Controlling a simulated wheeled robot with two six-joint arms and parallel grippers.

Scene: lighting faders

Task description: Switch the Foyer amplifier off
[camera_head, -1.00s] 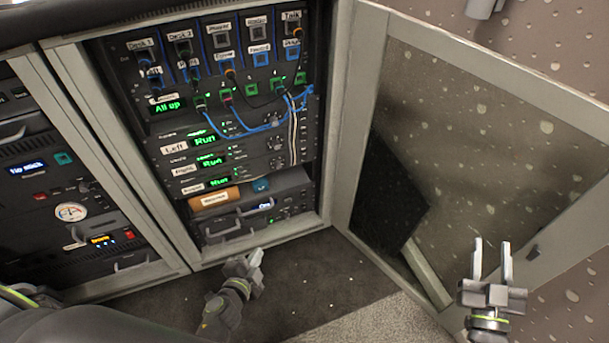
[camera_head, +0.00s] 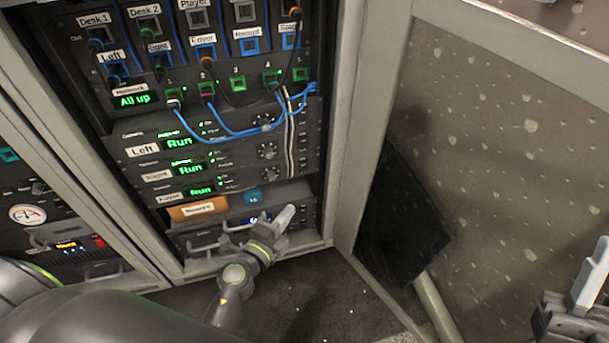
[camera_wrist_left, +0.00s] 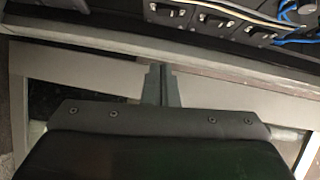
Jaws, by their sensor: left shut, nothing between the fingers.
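The Foyer amplifier (camera_head: 230,190) is the lowest of three stacked amplifier units in the rack in the head view, its label partly legible. Its small display (camera_head: 200,190) glows green and seems to read Run, as do the Left and Right units above it. My left gripper (camera_head: 287,214) is shut and empty, in front of the rack's lower right part, below the Foyer unit. In the left wrist view its fingers (camera_wrist_left: 160,84) are together, below several black switch-like parts (camera_wrist_left: 215,22). My right gripper (camera_head: 588,278) is cut off at the right edge.
Blue and white cables (camera_head: 290,125) hang down the rack's right side. An orange labelled box (camera_head: 197,208) sits below the amplifiers. Dark floor (camera_head: 310,295) is clear before the rack.

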